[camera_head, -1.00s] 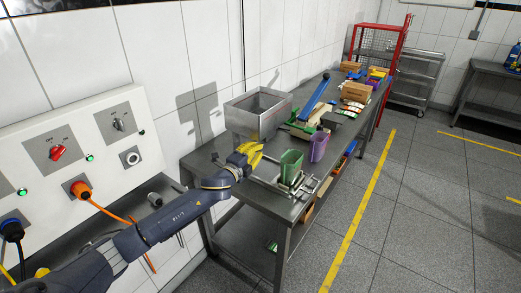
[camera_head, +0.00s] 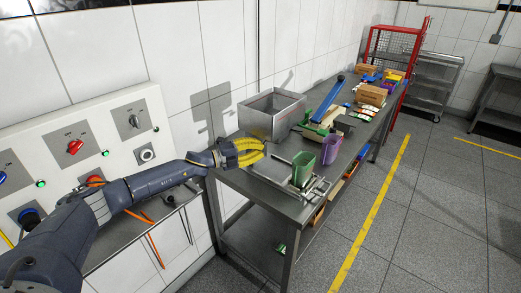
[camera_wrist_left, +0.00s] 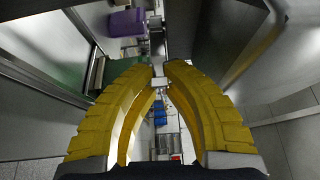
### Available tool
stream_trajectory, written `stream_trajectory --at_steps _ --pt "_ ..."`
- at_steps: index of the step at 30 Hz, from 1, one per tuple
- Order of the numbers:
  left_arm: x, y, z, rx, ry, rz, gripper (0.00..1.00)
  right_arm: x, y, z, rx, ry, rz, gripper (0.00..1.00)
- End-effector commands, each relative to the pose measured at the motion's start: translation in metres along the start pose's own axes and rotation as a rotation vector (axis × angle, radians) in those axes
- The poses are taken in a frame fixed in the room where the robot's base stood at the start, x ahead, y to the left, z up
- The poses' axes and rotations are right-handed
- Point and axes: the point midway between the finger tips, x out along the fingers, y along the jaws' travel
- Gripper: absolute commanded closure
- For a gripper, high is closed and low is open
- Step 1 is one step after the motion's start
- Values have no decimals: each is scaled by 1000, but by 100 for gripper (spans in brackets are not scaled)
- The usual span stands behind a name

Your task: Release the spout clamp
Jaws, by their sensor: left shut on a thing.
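My left gripper (camera_head: 262,152) has yellow fingers and is beside the lower front of the grey metal hopper (camera_head: 291,119). In the left wrist view its fingertips (camera_wrist_left: 160,70) close on a small pale metal piece, which looks like the spout clamp (camera_wrist_left: 158,84). Most of the clamp is hidden between the fingers, and I cannot tell whether it is latched. The hopper wall (camera_wrist_left: 228,40) is close on the right in that view. A green cup (camera_head: 302,172) stands on the bench right of the fingers. My right gripper is not in view.
A purple cup (camera_head: 331,151) stands behind the green one. The steel bench (camera_head: 262,189) also carries a blue-handled tool (camera_head: 329,98) and cardboard boxes (camera_head: 372,95). A white control panel (camera_head: 100,140) is at left. The floor on the right is clear.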

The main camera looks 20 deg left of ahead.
Motion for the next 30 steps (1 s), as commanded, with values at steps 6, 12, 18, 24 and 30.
stream_trajectory --at_steps 6,12,18,24,30 --pt "-3 0 5 1 29 1 100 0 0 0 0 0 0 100" --pt "-4 0 6 2 36 2 100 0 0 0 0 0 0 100" --pt "-4 0 8 3 34 3 100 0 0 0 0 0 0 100" --pt "-4 0 8 4 32 2 79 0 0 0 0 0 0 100" --pt "-3 0 6 2 37 1 60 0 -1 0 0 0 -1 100"
